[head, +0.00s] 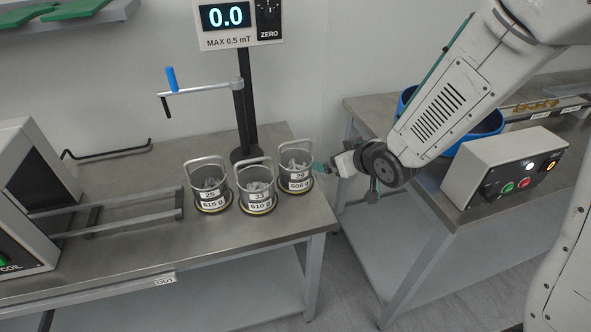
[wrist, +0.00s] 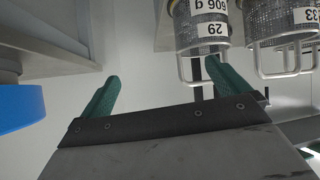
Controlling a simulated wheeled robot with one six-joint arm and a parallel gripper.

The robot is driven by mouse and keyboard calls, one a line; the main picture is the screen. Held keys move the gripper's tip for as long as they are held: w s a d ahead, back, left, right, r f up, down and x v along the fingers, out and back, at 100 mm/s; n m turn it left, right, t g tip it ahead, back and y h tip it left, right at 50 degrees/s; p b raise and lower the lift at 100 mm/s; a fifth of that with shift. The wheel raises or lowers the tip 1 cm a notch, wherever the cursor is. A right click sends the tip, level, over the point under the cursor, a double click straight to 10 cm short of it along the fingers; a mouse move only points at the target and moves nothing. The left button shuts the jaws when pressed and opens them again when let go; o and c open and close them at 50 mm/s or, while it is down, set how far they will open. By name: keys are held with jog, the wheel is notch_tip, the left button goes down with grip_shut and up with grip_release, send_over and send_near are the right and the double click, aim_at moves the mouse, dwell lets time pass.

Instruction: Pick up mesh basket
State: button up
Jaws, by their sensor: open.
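Three mesh baskets with wire handles and grey parts inside stand close together on the steel table (head: 120,255). My gripper (head: 325,167) is just right of the right basket. In the wrist view my gripper (wrist: 165,85) has its green fingers apart with nothing between them. The right basket (wrist: 200,30) shows there upside down beyond the right finger, with another basket (wrist: 282,25) farther right. Contact cannot be told.
A meter on a black post (head: 242,90) stands behind the baskets, with a blue-handled crank. Metal rails (head: 130,208) lead left to a coil box (head: 25,200). A blue bowl (head: 487,125) and a control box (head: 505,170) stand on the right table, across a gap.

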aim_at(286, 161)
jog(key=a+f+y, duration=0.1)
jog(key=a, duration=0.1)
jog(key=a+f+y, duration=0.1)
jog(key=a, duration=0.1)
jog(key=a+f+n+y, duration=0.1)
jog(key=a+f, duration=0.1)
jog(key=shift+s+t, duration=0.2)
jog(key=shift+t, duration=0.2)
jog(key=shift+y, duration=0.4)
jog(key=x, duration=0.8)
jog(key=shift+s+a+r, duration=0.1)
jog(key=c, duration=1.4)
jog(key=shift+r, duration=0.1)
